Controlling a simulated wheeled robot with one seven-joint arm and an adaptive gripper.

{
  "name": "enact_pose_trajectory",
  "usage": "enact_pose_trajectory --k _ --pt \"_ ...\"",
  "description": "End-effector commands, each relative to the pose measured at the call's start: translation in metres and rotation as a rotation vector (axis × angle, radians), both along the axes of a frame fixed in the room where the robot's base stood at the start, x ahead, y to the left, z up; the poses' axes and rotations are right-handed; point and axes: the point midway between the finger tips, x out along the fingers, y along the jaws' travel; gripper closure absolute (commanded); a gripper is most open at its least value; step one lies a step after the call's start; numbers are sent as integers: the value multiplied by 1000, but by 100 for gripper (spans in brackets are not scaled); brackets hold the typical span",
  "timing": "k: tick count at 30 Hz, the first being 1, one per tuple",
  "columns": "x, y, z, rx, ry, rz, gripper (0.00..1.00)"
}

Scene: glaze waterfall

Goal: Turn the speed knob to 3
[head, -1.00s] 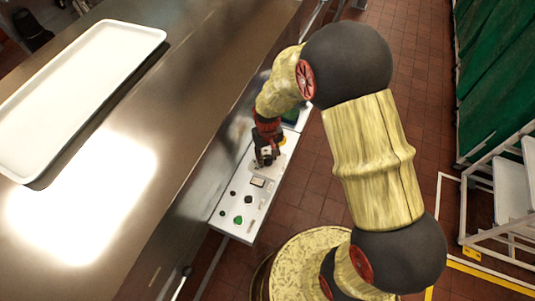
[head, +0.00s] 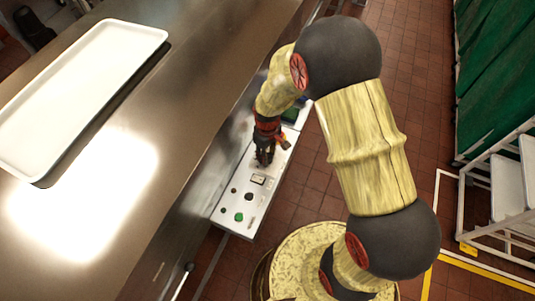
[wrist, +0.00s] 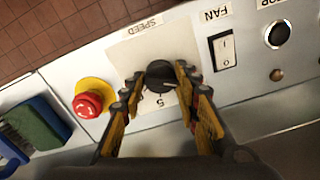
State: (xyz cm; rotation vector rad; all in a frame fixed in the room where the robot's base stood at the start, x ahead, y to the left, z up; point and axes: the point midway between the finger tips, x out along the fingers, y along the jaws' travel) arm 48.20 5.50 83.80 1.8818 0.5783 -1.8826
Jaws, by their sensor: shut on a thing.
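The black speed knob (wrist: 160,74) sits on a pale square plate in the wrist view, with an upside-down SPEED label (wrist: 141,27) beyond it. My gripper (wrist: 159,77) is shut on the knob, one dark-and-yellow finger on each side. An upside-down 5 (wrist: 160,101) shows just below the knob. A light mark is near the knob's lower edge; the other numbers are hidden or too small to read. In the head view my gripper (head: 264,158) is low over the white control panel (head: 229,218) and hides the knob.
A red emergency button (wrist: 88,104) on a yellow base is left of the knob. A FAN rocker switch (wrist: 224,49) and a black button (wrist: 277,34) are to the right. A green-and-blue brush or sponge (wrist: 38,122) lies at far left. A steel counter (head: 200,60) borders the panel.

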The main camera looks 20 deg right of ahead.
Motion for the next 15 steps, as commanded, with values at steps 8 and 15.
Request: enact_pose_trajectory --k 8,15 --pt "1 0 0 0 -2 3 94" --pt "0 0 0 0 -1 1 57"
